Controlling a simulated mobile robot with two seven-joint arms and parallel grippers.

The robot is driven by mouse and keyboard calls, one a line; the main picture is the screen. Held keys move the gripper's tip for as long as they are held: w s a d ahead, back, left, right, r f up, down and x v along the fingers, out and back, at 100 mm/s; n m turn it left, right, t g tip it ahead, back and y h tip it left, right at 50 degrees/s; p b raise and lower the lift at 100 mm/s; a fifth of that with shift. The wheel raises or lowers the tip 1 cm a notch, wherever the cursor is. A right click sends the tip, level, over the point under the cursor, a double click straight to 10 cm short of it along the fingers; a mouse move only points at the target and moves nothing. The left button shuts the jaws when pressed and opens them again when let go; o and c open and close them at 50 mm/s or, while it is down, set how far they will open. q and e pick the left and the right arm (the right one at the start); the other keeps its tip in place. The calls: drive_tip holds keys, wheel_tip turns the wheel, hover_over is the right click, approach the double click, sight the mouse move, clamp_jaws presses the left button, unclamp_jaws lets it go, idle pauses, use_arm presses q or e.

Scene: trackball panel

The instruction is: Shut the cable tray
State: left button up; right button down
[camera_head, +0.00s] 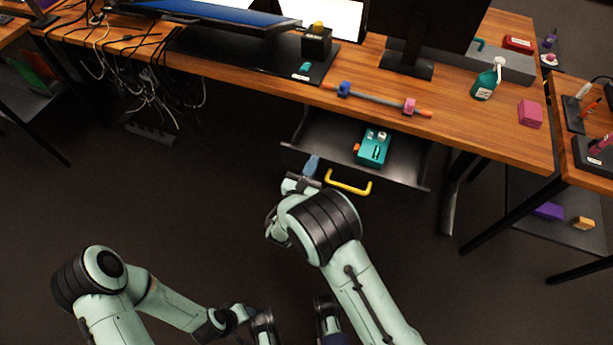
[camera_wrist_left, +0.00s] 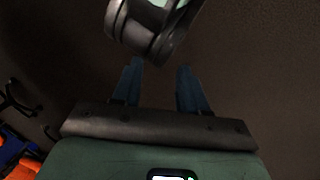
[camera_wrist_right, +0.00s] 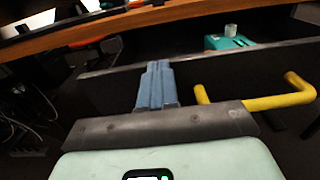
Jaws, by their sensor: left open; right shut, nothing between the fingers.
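The cable tray (camera_head: 407,152) is a dark drawer pulled out from under the wooden desk. Its yellow handle (camera_head: 348,186) is on the front panel, and it also shows in the right wrist view (camera_wrist_right: 262,103). A teal box (camera_head: 373,147) with an orange knob lies inside the tray. My right gripper (camera_head: 312,160) is shut and empty at the front panel, left of the handle. In the right wrist view its fingers (camera_wrist_right: 157,66) overlap the panel; I cannot tell whether they touch. My left gripper (camera_wrist_left: 158,68) is open and empty, away from the tray, over dark floor.
On the desk (camera_head: 455,125) above the tray, a grey bar (camera_head: 375,97) with blue and pink blocks lies near the front edge. A spray bottle (camera_head: 487,80) and a pink block (camera_head: 530,113) stand to the right. Loose cables (camera_head: 150,85) hang at the left.

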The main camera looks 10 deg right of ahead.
drive_tip(key=b, duration=0.3)
hover_over(326, 147)
drive_tip(key=shift+s+a+f, duration=0.1)
drive_tip(key=shift+s+a, duration=0.1)
drive_tip(key=shift+s, duration=0.25)
use_arm(q)
drive_tip(key=w+a+f+t, duration=0.1)
drive_tip(key=w+a+f, duration=0.1)
drive_tip(key=w+f, duration=0.1)
drive_tip(key=shift+w+a+y, duration=0.2)
drive_tip(key=shift+w+y, duration=0.2)
drive_tip(key=shift+w, duration=0.4)
use_arm(e)
drive_tip(key=shift+w+d, duration=0.35)
drive_tip(key=shift+w, duration=0.25)
use_arm(q)
drive_tip(key=shift+s, duration=0.1)
use_arm(e)
drive_tip(key=shift+a, duration=0.1)
